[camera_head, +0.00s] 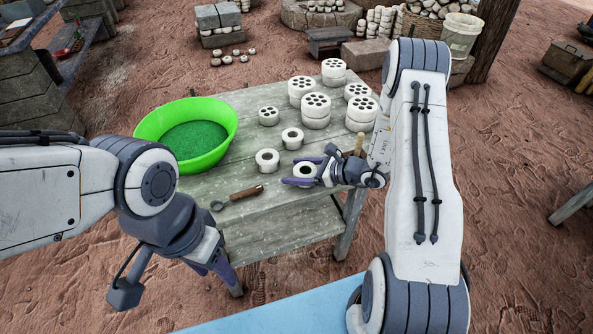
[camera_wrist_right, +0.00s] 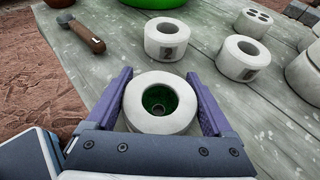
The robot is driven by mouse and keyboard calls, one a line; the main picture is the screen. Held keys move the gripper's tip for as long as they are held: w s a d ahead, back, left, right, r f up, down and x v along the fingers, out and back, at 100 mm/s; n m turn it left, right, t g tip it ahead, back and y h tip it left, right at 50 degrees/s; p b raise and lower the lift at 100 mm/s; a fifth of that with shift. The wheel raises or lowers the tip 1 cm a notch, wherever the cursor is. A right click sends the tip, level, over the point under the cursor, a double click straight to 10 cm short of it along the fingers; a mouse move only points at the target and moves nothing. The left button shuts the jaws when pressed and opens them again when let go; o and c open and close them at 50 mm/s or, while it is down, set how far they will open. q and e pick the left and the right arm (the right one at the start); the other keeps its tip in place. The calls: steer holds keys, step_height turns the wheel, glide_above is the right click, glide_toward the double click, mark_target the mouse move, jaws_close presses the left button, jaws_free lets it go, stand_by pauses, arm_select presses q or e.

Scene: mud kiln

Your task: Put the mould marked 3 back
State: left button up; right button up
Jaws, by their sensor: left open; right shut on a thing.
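My right gripper (camera_head: 292,176) is shut on a round white mould (camera_head: 307,169) near the table's front right; in the right wrist view the mould (camera_wrist_right: 160,103) sits between the purple fingers, with dark green inside its hole. Its number is hidden, and I cannot tell whether it touches the table. A mould marked 2 (camera_wrist_right: 166,39) and one that seems marked 1 (camera_wrist_right: 243,58) stand apart behind it; in the head view they are the left ring (camera_head: 267,161) and the right ring (camera_head: 292,138). My left gripper (camera_head: 226,279) is open and empty, in front of the table.
The grey wooden table (camera_head: 240,228) also holds a green basin (camera_head: 188,133) of green stuff at left, a wooden-handled tool (camera_head: 237,197) at front left, and several white pierced blocks (camera_head: 316,110), some stacked, at back right. The front strip of the table is mostly clear.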

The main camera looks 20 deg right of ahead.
steer(key=shift+f, duration=0.2)
steer(key=o, duration=1.4)
steer(key=shift+c, duration=0.2)
steer(key=shift+r, duration=0.15)
